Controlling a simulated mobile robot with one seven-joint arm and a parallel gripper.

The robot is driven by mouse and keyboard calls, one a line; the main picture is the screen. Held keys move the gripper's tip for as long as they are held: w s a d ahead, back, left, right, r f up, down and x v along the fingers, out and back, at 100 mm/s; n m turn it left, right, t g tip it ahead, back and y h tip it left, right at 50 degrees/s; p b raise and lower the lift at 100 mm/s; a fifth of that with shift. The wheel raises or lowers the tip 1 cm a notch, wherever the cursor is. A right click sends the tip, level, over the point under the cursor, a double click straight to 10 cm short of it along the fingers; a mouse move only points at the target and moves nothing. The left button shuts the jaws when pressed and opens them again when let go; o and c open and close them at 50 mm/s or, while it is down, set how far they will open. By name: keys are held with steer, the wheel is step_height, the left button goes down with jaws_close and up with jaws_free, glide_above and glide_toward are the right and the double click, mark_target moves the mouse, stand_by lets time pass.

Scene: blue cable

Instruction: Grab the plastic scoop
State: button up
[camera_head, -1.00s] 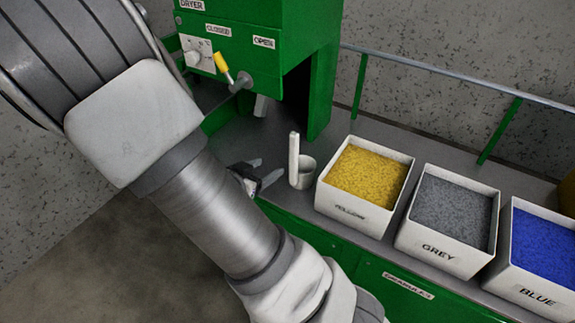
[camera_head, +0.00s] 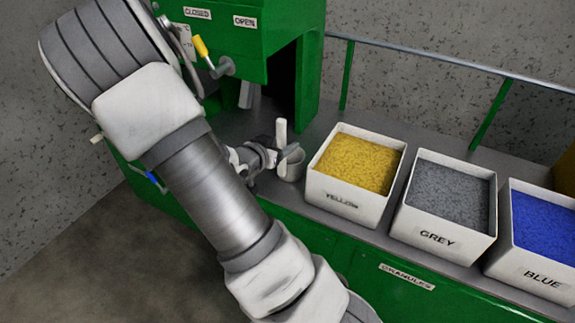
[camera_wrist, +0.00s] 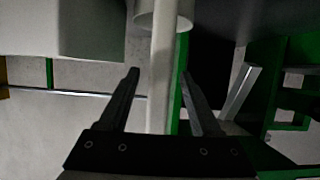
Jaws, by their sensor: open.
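The white plastic scoop (camera_head: 292,169) stands on the grey bench top, left of the yellow bin, with its handle upright. My gripper (camera_head: 286,154) is beside the handle, above the cup, and partly hides the scoop. In the wrist view the scoop's handle (camera_wrist: 162,100) runs between the two dark fingers of my gripper (camera_wrist: 160,73), with the cup at the top edge. The fingers are open, with a visible gap on each side of the handle.
Bins of yellow (camera_head: 357,164), grey (camera_head: 447,202) and blue (camera_head: 541,238) granules stand in a row to the right. The green dryer (camera_head: 240,50), with a yellow-handled lever (camera_head: 202,47), rises behind the scoop. A rail (camera_head: 430,68) runs along the back.

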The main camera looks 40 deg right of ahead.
steer(key=x, duration=0.2)
steer(key=b+x, duration=0.1)
steer(key=x, duration=0.1)
steer(key=shift+s+a+f, duration=0.1)
steer(key=shift+f, duration=0.15)
jaws_close()
stand_by(1.1)
